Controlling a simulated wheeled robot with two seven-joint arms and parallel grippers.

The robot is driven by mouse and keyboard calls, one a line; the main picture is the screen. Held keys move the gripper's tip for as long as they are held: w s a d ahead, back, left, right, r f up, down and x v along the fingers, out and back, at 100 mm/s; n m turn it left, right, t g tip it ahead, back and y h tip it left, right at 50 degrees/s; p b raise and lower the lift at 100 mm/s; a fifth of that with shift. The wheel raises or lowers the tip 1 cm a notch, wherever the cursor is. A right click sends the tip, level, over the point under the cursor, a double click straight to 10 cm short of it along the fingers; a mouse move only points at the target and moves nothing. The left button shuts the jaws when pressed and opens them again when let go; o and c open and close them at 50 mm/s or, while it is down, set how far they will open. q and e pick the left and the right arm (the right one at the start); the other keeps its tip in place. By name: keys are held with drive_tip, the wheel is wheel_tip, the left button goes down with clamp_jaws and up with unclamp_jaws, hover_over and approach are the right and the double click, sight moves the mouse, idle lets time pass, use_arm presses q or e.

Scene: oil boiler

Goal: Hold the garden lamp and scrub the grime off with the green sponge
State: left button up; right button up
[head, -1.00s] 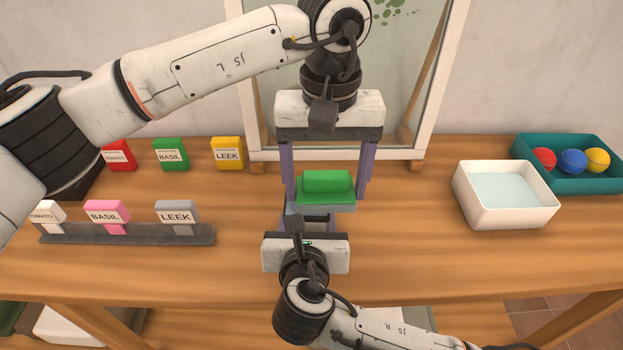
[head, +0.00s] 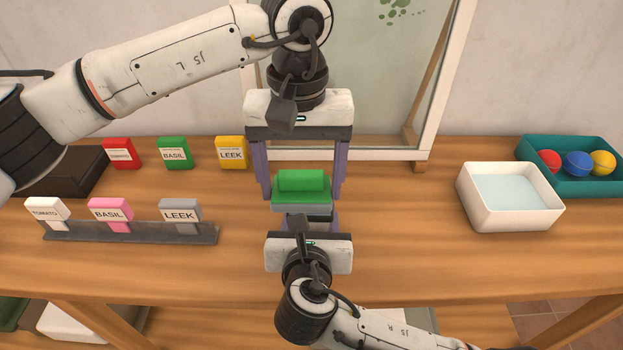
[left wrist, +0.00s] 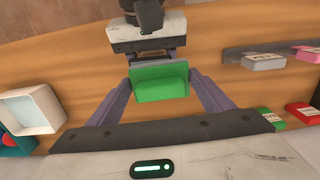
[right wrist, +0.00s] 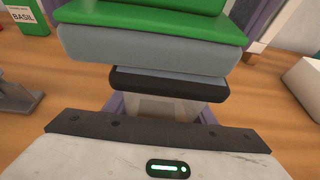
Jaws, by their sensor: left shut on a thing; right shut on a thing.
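The green sponge (head: 301,184) has a grey underside and is held level between the purple fingers of my left gripper (head: 302,193), which reaches down from above. The sponge also shows in the left wrist view (left wrist: 162,84). My right gripper (right wrist: 163,108) is shut on the garden lamp (right wrist: 170,84), which has a dark-rimmed grey cap and a translucent body. The lamp is directly below the sponge and mostly hidden by it in the head view. In the right wrist view the sponge's grey side is just above the cap; I cannot tell whether they touch. No grime is visible.
A white basin of water (head: 511,221) and a teal tray (head: 572,188) with coloured balls stand at right. Seed packets stand at left, some in a grey rack (head: 130,233). A framed pane (head: 430,110) stands behind. The table between rack and basin is otherwise clear.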

use_arm(q)
drive_tip(key=shift+a+f, duration=0.15)
drive_tip(key=shift+a, duration=0.8)
drive_tip(key=shift+r, duration=3.05)
drive_tip(key=shift+r, duration=0.1)
drive_tip(key=shift+r, duration=1.45)
drive_tip(key=shift+f, duration=3.45)
drive_tip(key=shift+f, duration=1.05)
